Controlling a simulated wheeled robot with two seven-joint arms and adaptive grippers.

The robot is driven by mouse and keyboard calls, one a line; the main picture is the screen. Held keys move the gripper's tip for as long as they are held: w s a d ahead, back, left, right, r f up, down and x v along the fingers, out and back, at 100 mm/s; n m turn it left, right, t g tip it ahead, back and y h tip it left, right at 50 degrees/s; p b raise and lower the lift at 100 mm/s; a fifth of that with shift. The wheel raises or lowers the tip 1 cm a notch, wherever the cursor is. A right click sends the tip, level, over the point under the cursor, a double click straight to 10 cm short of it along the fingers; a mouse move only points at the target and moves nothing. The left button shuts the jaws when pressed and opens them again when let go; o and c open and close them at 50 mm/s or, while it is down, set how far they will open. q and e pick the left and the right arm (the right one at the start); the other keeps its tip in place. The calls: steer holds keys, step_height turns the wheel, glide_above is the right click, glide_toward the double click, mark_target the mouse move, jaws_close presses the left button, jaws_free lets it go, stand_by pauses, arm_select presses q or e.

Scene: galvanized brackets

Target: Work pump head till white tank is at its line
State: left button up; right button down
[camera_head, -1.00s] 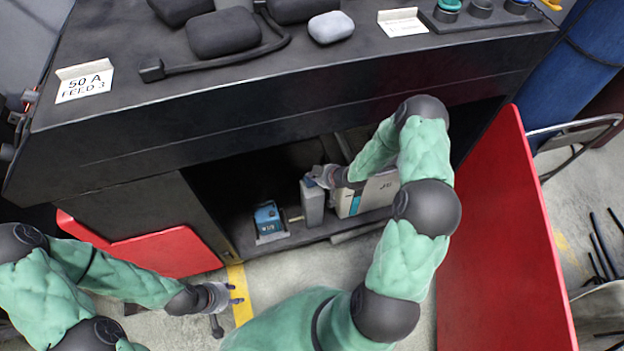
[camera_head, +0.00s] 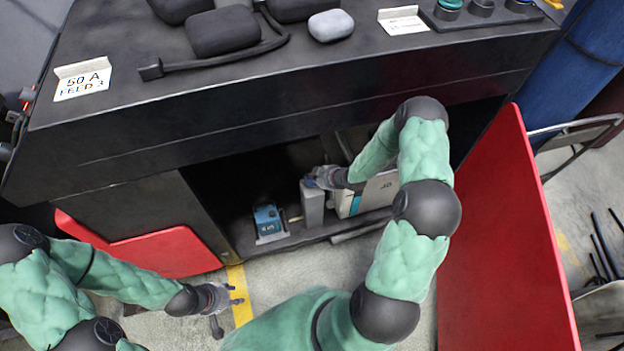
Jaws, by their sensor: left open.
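A white tank (camera_head: 378,192) with a teal stripe stands just right of the block, partly behind my right forearm. Its line and level cannot be made out. A small blue box (camera_head: 267,219) sits left of the block, with a short rod between them. My left gripper (camera_head: 229,300) is open and empty, low outside the cabinet.
A red door (camera_head: 495,240) stands open at the right, and a red panel (camera_head: 150,252) is at the lower left.

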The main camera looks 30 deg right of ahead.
steer(key=shift+s+f, duration=0.1)
steer(key=shift+f, duration=1.2)
stand_by(1.4)
steer(key=shift+r, duration=0.1)
steer(key=shift+r+p, duration=1.15)
steer(key=shift+r, duration=0.5)
steer(key=shift+r+p, duration=1.9)
steer(key=shift+r, duration=0.65)
steer(key=shift+f, duration=0.1)
